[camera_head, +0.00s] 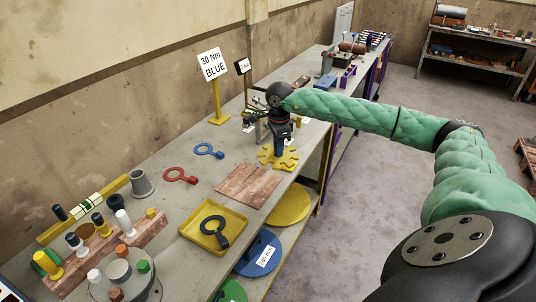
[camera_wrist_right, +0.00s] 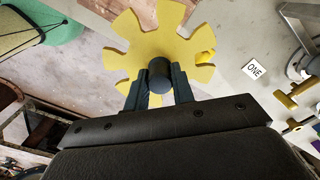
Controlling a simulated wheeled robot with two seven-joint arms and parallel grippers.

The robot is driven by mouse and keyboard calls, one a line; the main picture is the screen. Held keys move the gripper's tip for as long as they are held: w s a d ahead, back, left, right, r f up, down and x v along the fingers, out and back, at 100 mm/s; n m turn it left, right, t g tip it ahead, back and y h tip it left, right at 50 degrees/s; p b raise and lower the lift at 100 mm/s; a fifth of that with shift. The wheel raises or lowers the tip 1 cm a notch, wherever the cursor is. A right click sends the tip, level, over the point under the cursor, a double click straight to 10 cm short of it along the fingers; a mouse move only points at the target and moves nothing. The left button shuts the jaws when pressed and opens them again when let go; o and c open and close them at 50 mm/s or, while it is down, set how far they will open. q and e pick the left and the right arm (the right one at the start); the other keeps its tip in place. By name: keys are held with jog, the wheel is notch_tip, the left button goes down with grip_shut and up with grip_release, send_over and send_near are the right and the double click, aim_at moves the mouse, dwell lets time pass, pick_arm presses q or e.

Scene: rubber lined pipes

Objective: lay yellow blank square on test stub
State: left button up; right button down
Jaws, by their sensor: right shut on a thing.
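The yellow blank (camera_head: 279,158) is a flat, notched plate with a dark round knob (camera_wrist_right: 159,76) at its middle. My right gripper (camera_head: 282,143) points down and is shut on the knob; in the right wrist view the fingers (camera_wrist_right: 158,90) stand on both sides of it. The blank is roughly level near the bench's front edge; I cannot tell how high it is. A round grey flange (camera_head: 120,272) with coloured bolt heads stands at the near left and may be the test stub, but I cannot tell for sure. My left gripper is not in view.
On the bench (camera_head: 330,127) lie a red ring spanner (camera_head: 180,175), a blue one (camera_head: 208,151), a reddish-brown sheet (camera_head: 248,186) and a yellow tray (camera_head: 192,230) holding a dark ring tool. A "30 Nm BLUE" sign (camera_head: 213,65) stands behind. Coloured discs (camera_head: 290,203) sit below the front edge.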

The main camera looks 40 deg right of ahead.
jog(key=shift+s+d+r, duration=0.15)
jog(key=shift+d+r, duration=0.25)
jog(key=shift+r, duration=0.05)
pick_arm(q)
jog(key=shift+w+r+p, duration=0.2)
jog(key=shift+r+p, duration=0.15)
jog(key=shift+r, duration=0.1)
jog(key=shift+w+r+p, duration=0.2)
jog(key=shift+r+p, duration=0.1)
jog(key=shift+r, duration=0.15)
pick_arm(e)
jog(key=shift+r, duration=2.35)
